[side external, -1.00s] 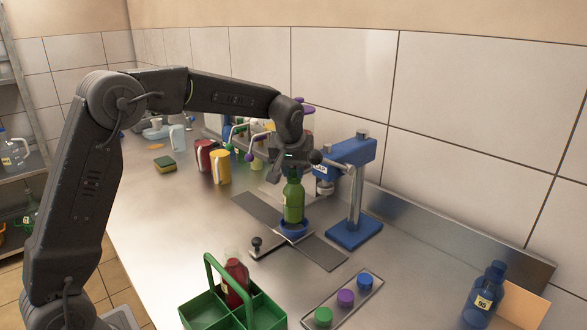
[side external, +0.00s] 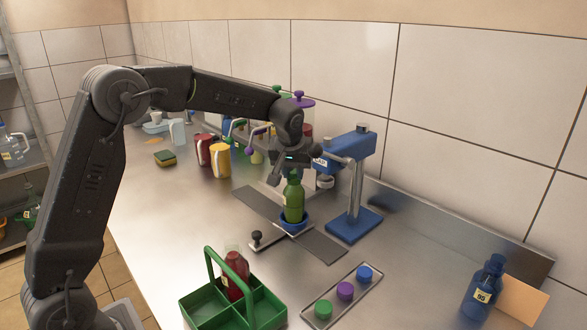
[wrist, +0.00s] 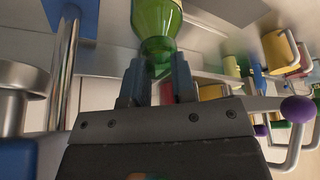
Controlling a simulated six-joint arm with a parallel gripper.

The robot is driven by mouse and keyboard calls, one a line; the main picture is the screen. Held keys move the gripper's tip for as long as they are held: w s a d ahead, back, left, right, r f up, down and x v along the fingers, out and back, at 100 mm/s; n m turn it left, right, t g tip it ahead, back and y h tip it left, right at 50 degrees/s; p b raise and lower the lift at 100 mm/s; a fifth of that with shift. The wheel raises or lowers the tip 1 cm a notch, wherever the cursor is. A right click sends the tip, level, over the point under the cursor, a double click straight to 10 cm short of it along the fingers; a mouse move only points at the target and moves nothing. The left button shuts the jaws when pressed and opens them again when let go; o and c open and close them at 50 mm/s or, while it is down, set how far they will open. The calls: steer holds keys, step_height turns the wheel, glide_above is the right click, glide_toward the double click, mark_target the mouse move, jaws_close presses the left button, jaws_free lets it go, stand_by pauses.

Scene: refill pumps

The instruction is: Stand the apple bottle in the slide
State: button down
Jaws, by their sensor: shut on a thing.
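The green apple bottle (side external: 293,203) stands upright, its base in or just at the blue round cup (side external: 287,227) of the slide. The slide has a dark flat rail (side external: 323,246) on the counter and a knobbed lever at its front. My gripper (side external: 285,175) is shut on the bottle's neck from above. In the wrist view the bottle (wrist: 157,20) shows between my gripper's fingers (wrist: 157,80). Whether the base rests fully on the cup floor cannot be told.
A blue press (side external: 350,190) stands close behind the slide. A green carrier (side external: 212,303) with a red bottle (side external: 235,277) is in front. A tray (side external: 322,311) of coloured caps lies front right. A blue bottle (side external: 483,288) stands far right; red and yellow jugs (side external: 219,163) are behind.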

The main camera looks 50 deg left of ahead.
steer(key=shift+f, duration=0.55)
stand_by(0.8)
steer(key=c, duration=0.9)
jaws_free()
steer(key=shift+o, duration=0.2)
step_height(320, 180, up, 9)
